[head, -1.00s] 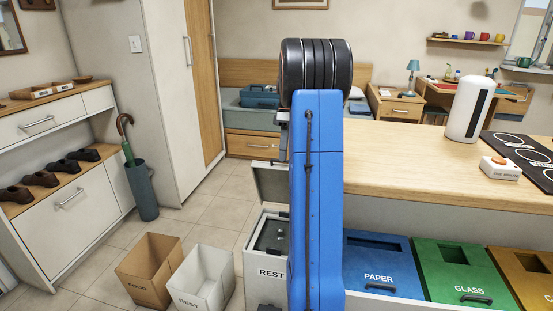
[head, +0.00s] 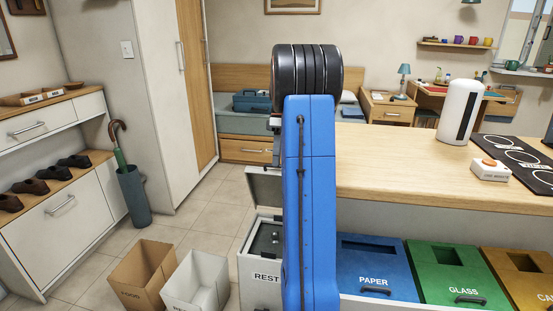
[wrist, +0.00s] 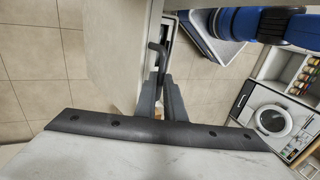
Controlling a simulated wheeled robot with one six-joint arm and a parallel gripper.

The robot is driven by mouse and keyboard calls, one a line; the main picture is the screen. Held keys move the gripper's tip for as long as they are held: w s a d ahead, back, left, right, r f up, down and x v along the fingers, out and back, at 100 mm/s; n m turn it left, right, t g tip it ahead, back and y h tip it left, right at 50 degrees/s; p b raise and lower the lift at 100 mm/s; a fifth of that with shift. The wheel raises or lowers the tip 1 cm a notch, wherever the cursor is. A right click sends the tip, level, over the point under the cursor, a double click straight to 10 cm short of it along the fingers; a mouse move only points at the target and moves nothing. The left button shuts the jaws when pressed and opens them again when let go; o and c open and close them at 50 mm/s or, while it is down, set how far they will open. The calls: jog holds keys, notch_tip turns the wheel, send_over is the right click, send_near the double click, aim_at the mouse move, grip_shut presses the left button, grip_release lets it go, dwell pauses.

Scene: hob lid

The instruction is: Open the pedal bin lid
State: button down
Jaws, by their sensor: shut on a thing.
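In the head view, a pale grey bin marked REST (head: 259,292) stands left of my blue arm, which hides its right side. A pale lid-like panel (head: 263,187) stands raised behind its opening, partly hidden by my arm. A dark part with a handle shows inside the opening. My gripper is hidden by my arm in the head view. In the wrist view my gripper (wrist: 160,92) is shut on a dark bent handle (wrist: 157,52), beside a pale panel (wrist: 112,50). I cannot tell for certain which part this handle belongs to.
Blue PAPER (head: 375,291) and green GLASS (head: 468,294) bins stand right of my arm, below a wooden counter (head: 400,170). Open FOOD (head: 143,285) and white (head: 197,290) boxes stand on the floor at left. Tiled floor is clear behind them.

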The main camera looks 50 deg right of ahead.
jog(key=c, duration=1.8)
grip_release()
jog(key=shift+f, duration=0.15)
jog(key=shift+c, duration=0.2)
jog(key=shift+w+d, duration=0.1)
jog(key=shift+d, duration=0.1)
jog(key=w+d+r, duration=0.9)
jog(key=w+d, duration=0.1)
jog(key=d, duration=0.4)
jog(key=shift+w, duration=0.35)
jog(key=shift+s, duration=0.1)
